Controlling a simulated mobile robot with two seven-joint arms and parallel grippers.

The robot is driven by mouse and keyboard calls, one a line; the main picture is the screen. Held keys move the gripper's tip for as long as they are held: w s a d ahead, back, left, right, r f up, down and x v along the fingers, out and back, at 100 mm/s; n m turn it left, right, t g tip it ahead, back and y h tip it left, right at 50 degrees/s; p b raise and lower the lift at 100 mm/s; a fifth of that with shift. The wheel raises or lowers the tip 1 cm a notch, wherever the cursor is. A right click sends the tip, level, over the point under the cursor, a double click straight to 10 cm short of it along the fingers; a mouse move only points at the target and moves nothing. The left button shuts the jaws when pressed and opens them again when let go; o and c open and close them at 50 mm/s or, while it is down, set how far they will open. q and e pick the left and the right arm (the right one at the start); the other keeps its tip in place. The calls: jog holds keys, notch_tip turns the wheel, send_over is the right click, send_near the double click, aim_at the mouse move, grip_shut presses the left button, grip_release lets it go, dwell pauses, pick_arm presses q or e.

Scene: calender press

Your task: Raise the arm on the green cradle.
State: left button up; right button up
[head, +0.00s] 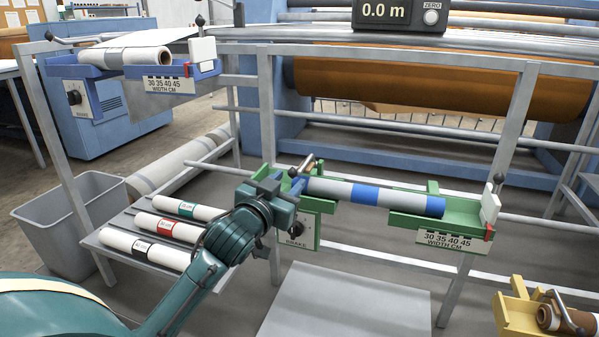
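The green cradle (462,211) stands right of centre on a grey rail frame. A grey roll with blue bands (345,192) lies in it. At the cradle's left end a short metal arm with a brownish end (307,162) angles up beside the roll. My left gripper (290,187) is at this left end, next to the arm. It hides part of the arm and the roll's end. I cannot tell whether its fingers are touching the arm or are closed. My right gripper is not in view.
A blue cradle (205,69) with a white roll is at upper left. A yellow cradle (513,312) with a brown roll is at lower right. Several white rolls lie on a grey shelf (115,237) beside a grey bin (65,238). Frame posts (268,110) stand close to my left arm.

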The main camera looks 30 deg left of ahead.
aim_at(299, 170)
pick_arm(q)
jog(key=w, duration=0.4)
jog(key=w+a, duration=0.1)
jog(key=w, duration=0.1)
jog(key=shift+w+b, duration=0.2)
jog(key=shift+b, duration=0.1)
grip_shut()
jog(key=shift+d, duration=0.1)
